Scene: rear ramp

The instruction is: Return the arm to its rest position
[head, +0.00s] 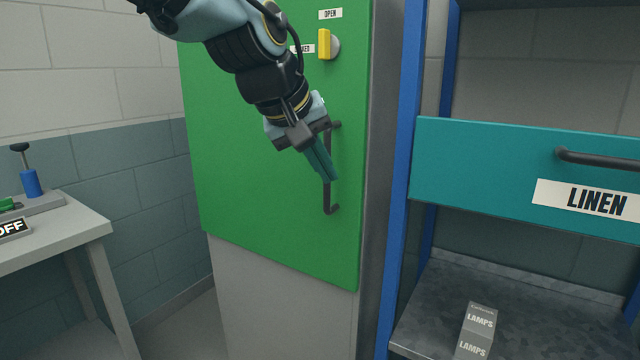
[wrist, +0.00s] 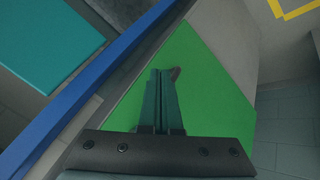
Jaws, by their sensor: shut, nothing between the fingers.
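My gripper (head: 330,177) is in front of the green cabinet door (head: 245,170) in the head view, close to its dark bar handle (head: 328,205). The fingers are together with nothing between them, and they overlap the handle in the picture. I cannot tell whether they touch it. In the wrist view my gripper (wrist: 160,75) points at the green door (wrist: 215,95), and the tip of a dark part shows just behind the fingers. My arm reaches in from the top of the head view.
A yellow knob (head: 324,44) sits on the door below an OPEN label. A grey table (head: 60,235) stands left. Floor shows between table and cabinet.

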